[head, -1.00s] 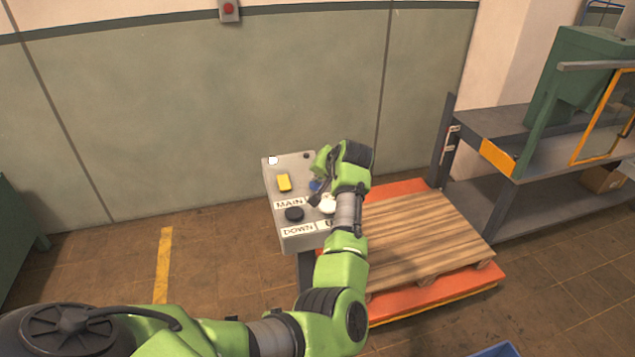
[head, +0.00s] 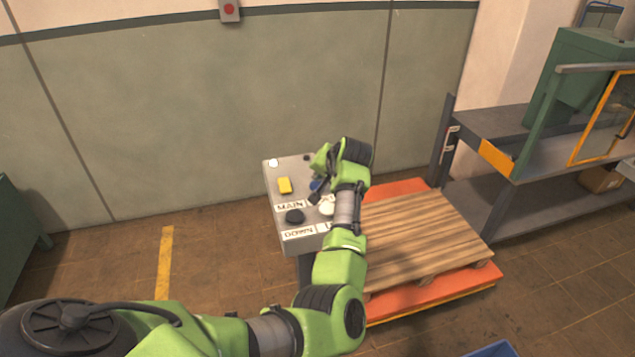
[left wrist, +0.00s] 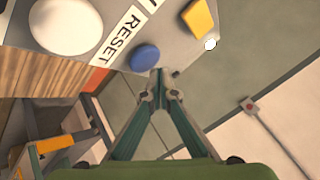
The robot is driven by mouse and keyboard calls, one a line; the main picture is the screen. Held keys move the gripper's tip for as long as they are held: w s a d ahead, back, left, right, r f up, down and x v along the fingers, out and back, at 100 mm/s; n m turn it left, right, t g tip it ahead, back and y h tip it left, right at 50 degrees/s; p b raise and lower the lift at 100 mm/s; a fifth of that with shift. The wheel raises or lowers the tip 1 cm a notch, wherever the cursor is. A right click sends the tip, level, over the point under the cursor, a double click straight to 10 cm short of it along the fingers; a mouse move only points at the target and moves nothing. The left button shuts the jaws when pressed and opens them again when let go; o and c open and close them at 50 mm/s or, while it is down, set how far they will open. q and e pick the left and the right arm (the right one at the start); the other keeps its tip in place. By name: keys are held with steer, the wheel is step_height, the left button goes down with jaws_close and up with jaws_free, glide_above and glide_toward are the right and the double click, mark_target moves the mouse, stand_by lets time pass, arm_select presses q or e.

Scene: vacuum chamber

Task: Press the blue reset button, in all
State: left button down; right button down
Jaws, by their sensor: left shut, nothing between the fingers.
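The blue reset button (left wrist: 145,58) sits on the grey sloped control panel (head: 291,242), beside the RESET label (left wrist: 122,35) in the left wrist view. In the head view only a bit of the blue button (head: 315,185) shows next to my gripper. My left gripper (left wrist: 160,94) is shut and empty. Its fingertips are close beside the button in the left wrist view; I cannot tell whether they touch it. In the head view the gripper (head: 317,194) is over the panel's right part and hides some of it. My right gripper is not in view.
The panel also carries a yellow button (head: 285,185), a black button (head: 294,216) and a large white button (head: 327,207). A wooden pallet (head: 425,235) on an orange platform (head: 440,288) lies to the right. A wall stands behind the panel.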

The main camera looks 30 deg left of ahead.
mark_target(319, 186)
arm_select(q)
step_height(319, 186, up, 5)
steer(key=p, duration=0.5)
steer(key=shift+r, duration=0.1)
stand_by(0.3)
stand_by(0.5)
